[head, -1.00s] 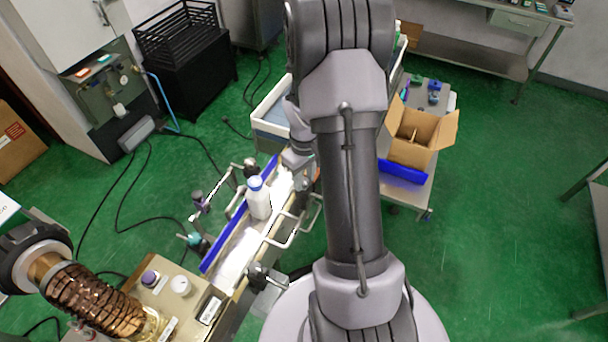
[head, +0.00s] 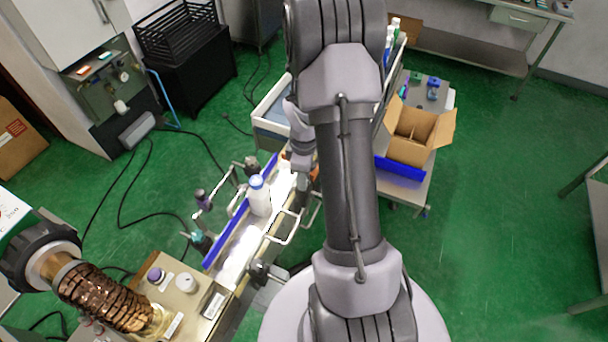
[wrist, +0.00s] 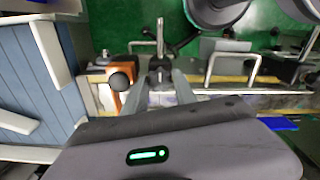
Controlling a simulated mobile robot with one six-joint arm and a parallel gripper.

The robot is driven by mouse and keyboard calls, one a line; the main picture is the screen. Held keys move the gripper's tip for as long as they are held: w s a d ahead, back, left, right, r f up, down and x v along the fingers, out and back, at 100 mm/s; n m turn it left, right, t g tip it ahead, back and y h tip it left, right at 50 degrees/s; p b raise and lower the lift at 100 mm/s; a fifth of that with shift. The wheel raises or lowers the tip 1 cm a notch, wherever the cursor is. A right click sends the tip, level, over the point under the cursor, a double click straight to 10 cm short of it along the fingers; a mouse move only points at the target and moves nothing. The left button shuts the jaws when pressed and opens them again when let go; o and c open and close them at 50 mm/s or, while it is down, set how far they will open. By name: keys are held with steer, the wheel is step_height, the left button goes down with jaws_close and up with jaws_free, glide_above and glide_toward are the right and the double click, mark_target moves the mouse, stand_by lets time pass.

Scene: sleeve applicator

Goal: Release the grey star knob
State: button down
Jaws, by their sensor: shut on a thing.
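In the wrist view, the grey star knob (wrist: 160,66) is between the tips of my gripper (wrist: 161,78), at the foot of a thin metal rod. My two grey fingers come together on it, and its outline is mostly hidden by them. In the head view my arm covers the knob and the fingertips; only part of my wrist shows beside the far end of the conveyor.
A black ball knob (wrist: 119,81) on an orange block is close left of my fingers. An open carton (head: 412,150) is on a cart to the right.

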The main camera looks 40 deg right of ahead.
stand_by(0.4)
steer(key=c, duration=1)
jaws_free()
steer(key=shift+r, duration=0.1)
step_height(320, 180, up, 17)
steer(key=p, duration=0.4)
steer(key=shift+r, duration=0.1)
